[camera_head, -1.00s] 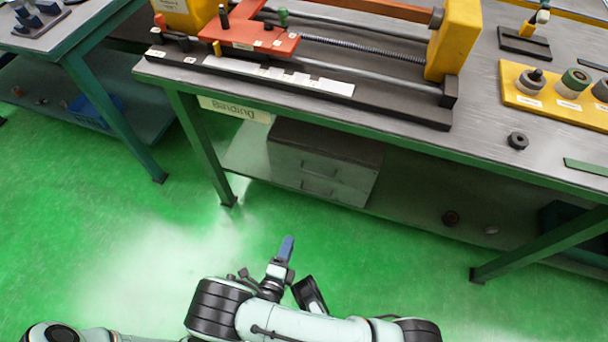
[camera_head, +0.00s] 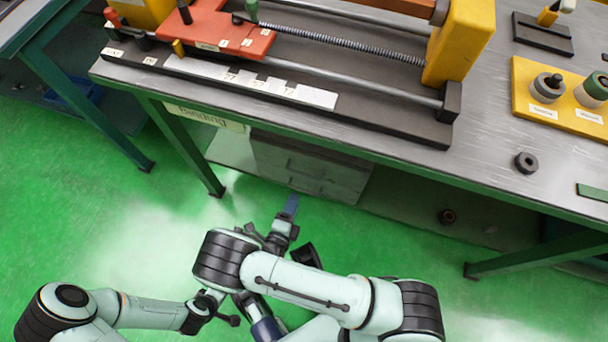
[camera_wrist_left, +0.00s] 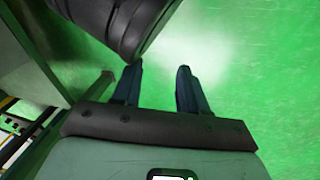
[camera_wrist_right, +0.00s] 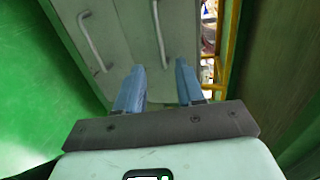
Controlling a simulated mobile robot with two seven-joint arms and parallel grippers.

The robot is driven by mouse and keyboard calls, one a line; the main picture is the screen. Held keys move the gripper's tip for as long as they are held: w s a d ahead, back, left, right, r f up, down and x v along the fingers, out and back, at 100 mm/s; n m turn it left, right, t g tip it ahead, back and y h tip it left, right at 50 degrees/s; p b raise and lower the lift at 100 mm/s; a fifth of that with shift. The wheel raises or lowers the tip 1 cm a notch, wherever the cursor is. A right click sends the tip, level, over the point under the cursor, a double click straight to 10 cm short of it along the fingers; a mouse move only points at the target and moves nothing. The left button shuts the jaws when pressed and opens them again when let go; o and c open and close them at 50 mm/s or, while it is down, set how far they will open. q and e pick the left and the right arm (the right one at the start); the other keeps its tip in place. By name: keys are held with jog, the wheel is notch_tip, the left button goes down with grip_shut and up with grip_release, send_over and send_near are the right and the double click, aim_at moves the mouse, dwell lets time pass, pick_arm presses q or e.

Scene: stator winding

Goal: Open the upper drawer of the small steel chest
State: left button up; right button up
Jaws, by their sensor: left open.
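The small steel chest (camera_head: 345,178) is grey and stands on the lower shelf under the bench, in its shade. Its front has two drawers with bar handles, both seemingly shut. The right wrist view shows the chest front turned sideways, with the upper handle (camera_wrist_right: 160,35) and the lower handle (camera_wrist_right: 94,42). My right gripper (camera_head: 291,207) is in front of the chest. In its wrist view its blue fingers (camera_wrist_right: 158,90) are apart and empty, pointing at the front near the upper handle. My left gripper (camera_wrist_left: 158,88) is open and empty over green floor.
The bench top (camera_head: 400,165) overhangs the chest, with a green leg (camera_head: 188,145) on the left and a hanging sign (camera_head: 204,118). My two arms are close together in front.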

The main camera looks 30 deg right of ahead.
pick_arm(q)
jog(key=s+f+g+b, duration=0.2)
jog(key=s+f, duration=0.2)
jog(key=s, duration=0.1)
jog(key=shift+a, duration=0.35)
pick_arm(e)
jog(key=x, duration=1)
jog(key=shift+w+d, duration=0.2)
jog(key=shift+d, duration=0.1)
jog(key=shift+f, duration=0.1)
grip_shut()
